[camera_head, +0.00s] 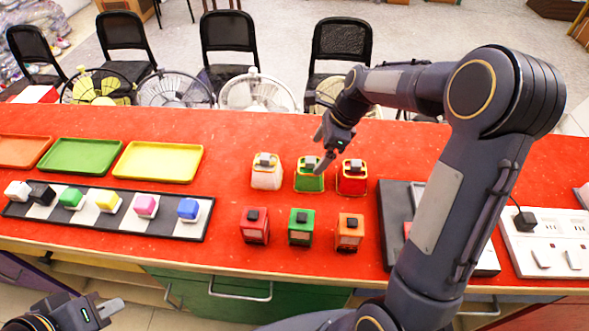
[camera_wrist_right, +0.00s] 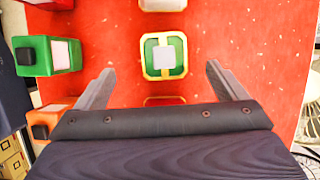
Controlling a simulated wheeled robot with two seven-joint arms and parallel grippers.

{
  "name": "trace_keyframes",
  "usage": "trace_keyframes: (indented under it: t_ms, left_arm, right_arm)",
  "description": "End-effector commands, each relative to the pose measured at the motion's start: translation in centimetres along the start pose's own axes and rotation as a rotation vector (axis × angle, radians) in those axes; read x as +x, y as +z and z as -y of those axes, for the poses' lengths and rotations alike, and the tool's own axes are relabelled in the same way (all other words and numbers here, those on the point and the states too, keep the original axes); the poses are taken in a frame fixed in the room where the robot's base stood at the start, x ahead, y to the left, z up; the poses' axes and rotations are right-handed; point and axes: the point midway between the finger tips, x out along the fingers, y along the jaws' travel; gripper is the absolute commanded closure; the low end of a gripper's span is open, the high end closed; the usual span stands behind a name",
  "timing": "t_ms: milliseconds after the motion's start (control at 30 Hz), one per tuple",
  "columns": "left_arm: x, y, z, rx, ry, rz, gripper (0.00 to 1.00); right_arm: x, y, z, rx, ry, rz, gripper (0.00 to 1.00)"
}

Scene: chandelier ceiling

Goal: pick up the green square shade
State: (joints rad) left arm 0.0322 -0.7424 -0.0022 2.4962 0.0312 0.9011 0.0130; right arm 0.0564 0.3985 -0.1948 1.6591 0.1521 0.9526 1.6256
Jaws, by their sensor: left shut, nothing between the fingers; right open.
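A green square shade (camera_head: 309,180) with pale yellow edges and a grey-white top stands in the middle of the back row on the red counter. In the right wrist view the shade (camera_wrist_right: 163,55) is seen from above, ahead of and between the finger lines. My right gripper (camera_head: 322,150) is open and above it, apart from it, near its back right side. The fingers (camera_wrist_right: 163,85) hold nothing. A second green block-like piece (camera_head: 300,226) with a black top stands in the front row. My left gripper (camera_head: 110,307) is shut and empty at the lower left, away from the counter.
A white piece (camera_head: 266,172) and a red piece (camera_head: 352,178) flank the shade closely. Red (camera_head: 255,227) and orange (camera_head: 349,232) pieces stand in front. Trays (camera_head: 158,161) and a checkered strip with coloured cubes (camera_head: 185,229) lie left. A power strip (camera_head: 548,243) lies right.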

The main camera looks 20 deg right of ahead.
Motion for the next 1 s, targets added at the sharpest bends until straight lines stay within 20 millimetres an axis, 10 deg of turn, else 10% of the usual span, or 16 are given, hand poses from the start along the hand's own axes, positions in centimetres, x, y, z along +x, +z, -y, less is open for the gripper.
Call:
trace_keyframes:
  t_ms: [600, 1000]
  left_arm:
    - [-0.5, -0.2, -0.2, 0.0, 0.0, 0.0, 1.0]
    - [-0.5, -0.2, -0.2, 0.0, 0.0, 0.0, 1.0]
  right_arm:
    - [7.3, 0.0, 0.5, 0.008, 0.004, -0.002, 0.08]
    - [7.8, 0.0, 0.5, 0.007, 0.001, -0.002, 0.2]
